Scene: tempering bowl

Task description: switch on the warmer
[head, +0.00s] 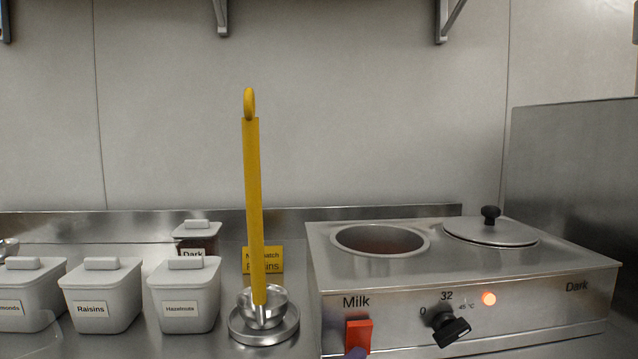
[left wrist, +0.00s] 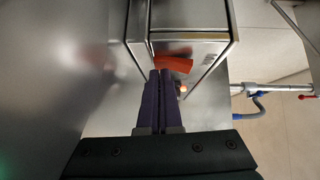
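The steel warmer (head: 580,278) stands at the right in the head view. On its front are a red rocker switch (head: 358,335) under the label "Milk", a black knob (head: 450,328) and an orange lamp (head: 488,298) that glows. The purple fingertips of my left gripper (head: 356,353) show at the lower edge of the switch. In the left wrist view, my left gripper (left wrist: 160,75) has its fingers together and empty, with tips at the red switch (left wrist: 175,64). I cannot tell whether they touch it. The glowing lamp (left wrist: 183,89) shows beside them. My right gripper is not in view.
The warmer has an open well (head: 380,239) and a lidded one (head: 490,232). Left of it, a ladle with a yellow handle (head: 252,200) stands upright in a steel holder (head: 264,331). Several lidded white tubs (head: 102,300) stand further left.

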